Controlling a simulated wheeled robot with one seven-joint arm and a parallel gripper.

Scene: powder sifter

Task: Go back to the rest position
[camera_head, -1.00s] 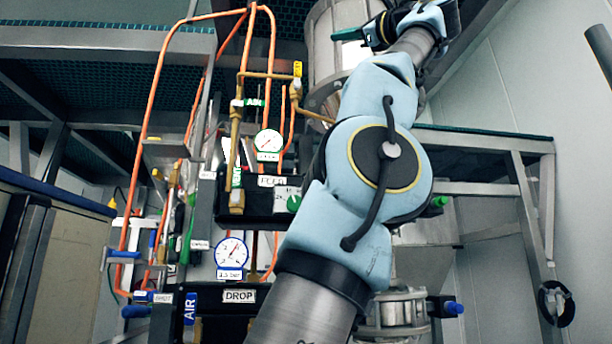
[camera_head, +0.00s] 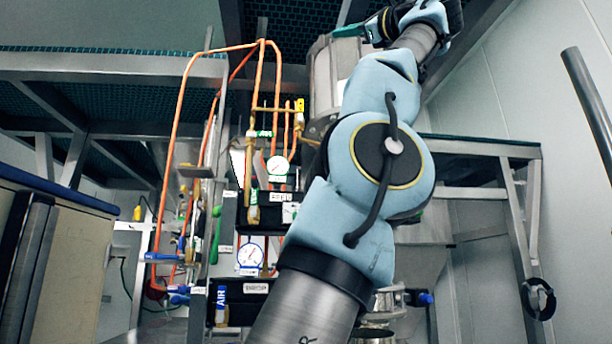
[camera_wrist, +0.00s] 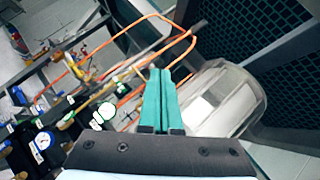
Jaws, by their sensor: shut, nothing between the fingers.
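My gripper shows in the wrist view (camera_wrist: 160,85) with its two teal fingers closed together and nothing between them. In the head view my blue and grey arm is raised, and the gripper (camera_head: 348,31) is near the top, partly hidden by the wrist. It overlaps the top of the large metal sifter vessel (camera_head: 322,80) there; I cannot tell the gap between them. The vessel also shows just right of the fingers in the wrist view (camera_wrist: 225,100). My arm hides much of the vessel and the equipment below it.
A panel with orange pipes (camera_head: 180,110), gauges (camera_head: 250,256) and valves stands left of my arm. A steel platform (camera_head: 110,64) with green grating is overhead. A cabinet (camera_head: 75,265) is at the left, a dark pole (camera_head: 590,110) at the right. A pale wall bounds the right side.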

